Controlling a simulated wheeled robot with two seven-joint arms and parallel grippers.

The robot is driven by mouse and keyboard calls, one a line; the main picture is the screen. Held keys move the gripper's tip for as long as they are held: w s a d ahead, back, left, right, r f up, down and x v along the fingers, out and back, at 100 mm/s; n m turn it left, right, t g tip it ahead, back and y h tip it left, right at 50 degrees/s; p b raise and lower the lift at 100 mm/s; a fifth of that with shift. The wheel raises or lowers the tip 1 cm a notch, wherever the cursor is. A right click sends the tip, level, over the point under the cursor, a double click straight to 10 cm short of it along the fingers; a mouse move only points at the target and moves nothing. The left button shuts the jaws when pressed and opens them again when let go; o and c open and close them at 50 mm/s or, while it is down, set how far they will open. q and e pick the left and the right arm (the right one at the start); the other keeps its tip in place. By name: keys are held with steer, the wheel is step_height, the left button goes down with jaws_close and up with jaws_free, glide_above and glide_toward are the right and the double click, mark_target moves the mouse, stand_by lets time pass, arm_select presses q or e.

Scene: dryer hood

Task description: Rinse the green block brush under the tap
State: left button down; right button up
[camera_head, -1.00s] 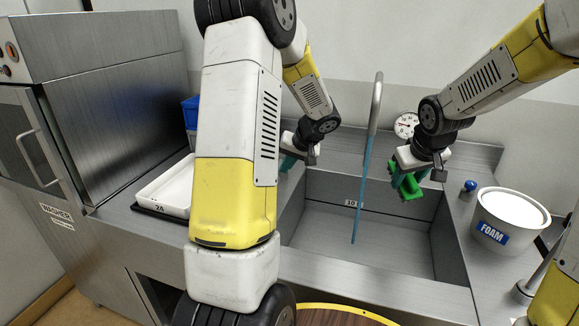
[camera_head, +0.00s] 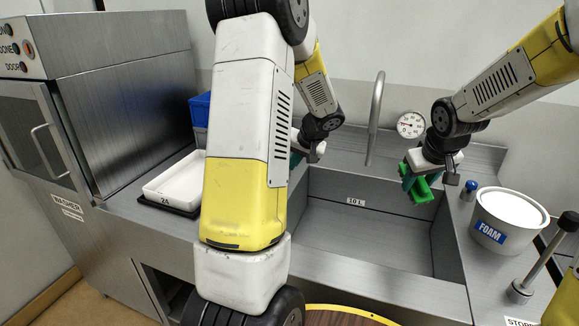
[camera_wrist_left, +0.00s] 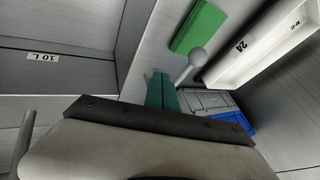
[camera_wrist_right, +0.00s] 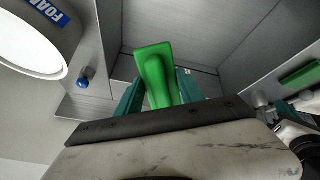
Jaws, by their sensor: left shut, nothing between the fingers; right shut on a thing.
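The green block brush (camera_head: 427,190) is held in my right gripper (camera_head: 420,184) above the right part of the sink basin (camera_head: 375,235). In the right wrist view the brush (camera_wrist_right: 156,75) sits between the teal fingers. The grey tap (camera_head: 376,115) stands behind the basin, left of the brush, with no water coming from its spout. My left gripper (camera_head: 296,160) is at the basin's left edge, partly hidden by my arm. In the left wrist view its fingers (camera_wrist_left: 162,88) are shut and empty, beside a grey ball-ended lever (camera_wrist_left: 196,58).
A flat green pad (camera_wrist_left: 199,27) lies on the left counter. A white tray (camera_head: 177,181) and blue crate (camera_head: 200,110) are further left. A FOAM tub (camera_head: 510,213), blue knob (camera_head: 471,185) and round gauge (camera_head: 411,125) are at the right. The basin interior looks clear.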

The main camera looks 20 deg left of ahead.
arm_select(q)
steer(key=v, duration=1)
steer(key=shift+s, duration=0.15)
